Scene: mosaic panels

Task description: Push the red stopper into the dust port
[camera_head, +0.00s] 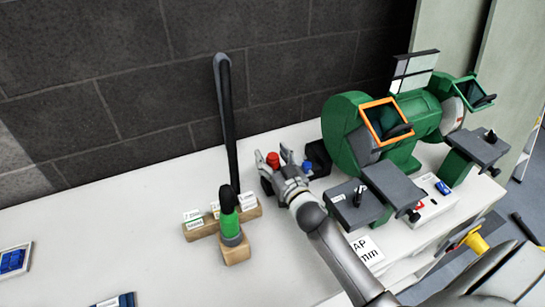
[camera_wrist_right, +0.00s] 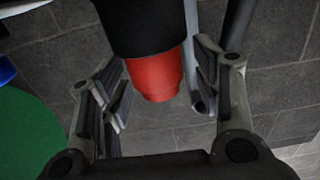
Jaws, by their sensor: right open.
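The red stopper (camera_head: 273,159) shows between the fingers of my right gripper (camera_head: 274,156), on the bench to the left of the green grinder. In the wrist view the stopper (camera_wrist_right: 155,74) lies between the open fingers (camera_wrist_right: 160,62), with visible gaps on both sides. Its one end meets a black cylinder (camera_wrist_right: 143,25), which may be the dust port; I cannot tell how deep the stopper sits in it. The fingers partly hide this spot in the head view. My left gripper is not in view.
The green bench grinder (camera_head: 345,122) stands close on the right. A tall black hose or pipe (camera_head: 225,110) rises to the left, near a wooden block with a green-handled tool (camera_head: 229,212) and label cards. A dark brick wall is behind. The front left bench is mostly clear.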

